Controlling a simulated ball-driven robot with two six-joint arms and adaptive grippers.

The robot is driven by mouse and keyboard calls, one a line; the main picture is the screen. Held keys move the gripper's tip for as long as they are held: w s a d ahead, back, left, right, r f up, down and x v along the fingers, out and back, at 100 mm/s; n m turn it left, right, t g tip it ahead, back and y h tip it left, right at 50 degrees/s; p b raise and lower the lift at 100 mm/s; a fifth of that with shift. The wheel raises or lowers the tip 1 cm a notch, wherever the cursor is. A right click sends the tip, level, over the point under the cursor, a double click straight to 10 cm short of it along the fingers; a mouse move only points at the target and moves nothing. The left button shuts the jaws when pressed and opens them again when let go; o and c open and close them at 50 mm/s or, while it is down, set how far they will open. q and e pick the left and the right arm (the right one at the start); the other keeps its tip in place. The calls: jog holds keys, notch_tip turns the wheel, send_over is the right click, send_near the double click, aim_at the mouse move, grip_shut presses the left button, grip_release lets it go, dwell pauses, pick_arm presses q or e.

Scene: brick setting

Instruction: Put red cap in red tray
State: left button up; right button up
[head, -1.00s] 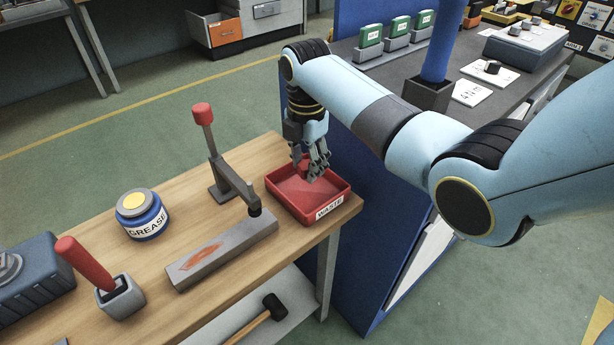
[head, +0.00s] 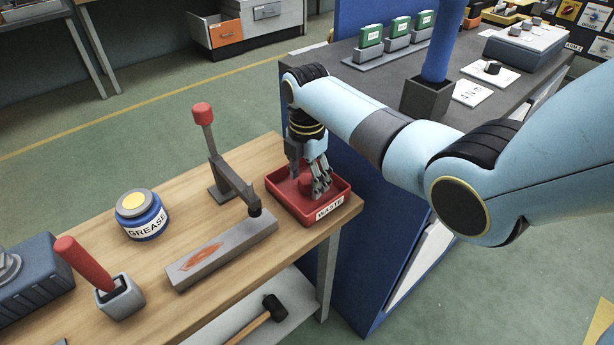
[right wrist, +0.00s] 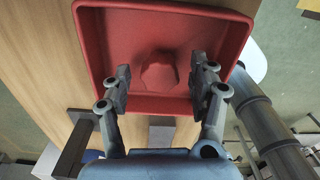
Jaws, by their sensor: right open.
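The red tray (head: 337,207), labelled WASTE, sits at the right end of the wooden bench. The red cap (head: 305,185) is inside the tray, partly hidden by my fingers in the head view. In the right wrist view the red cap (right wrist: 159,72) rests on the floor of the red tray (right wrist: 110,45). My right gripper (head: 316,192) points down into the tray. Its fingers (right wrist: 160,85) are spread on either side of the cap, apart from it. My left gripper is not in view.
A toggle clamp with a red knob (head: 202,113) and a grey bar (head: 220,253) stand left of the tray. A grease jar (head: 142,220) and a red-handled tool (head: 85,263) are further left. A blue partition (head: 385,240) stands right of the bench.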

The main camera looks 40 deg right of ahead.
aim_at(307, 179)
jog(key=shift+r, duration=0.25)
notch_tip(307, 179, up, 12)
jog(key=shift+p, duration=0.3)
jog(key=shift+f, duration=0.1)
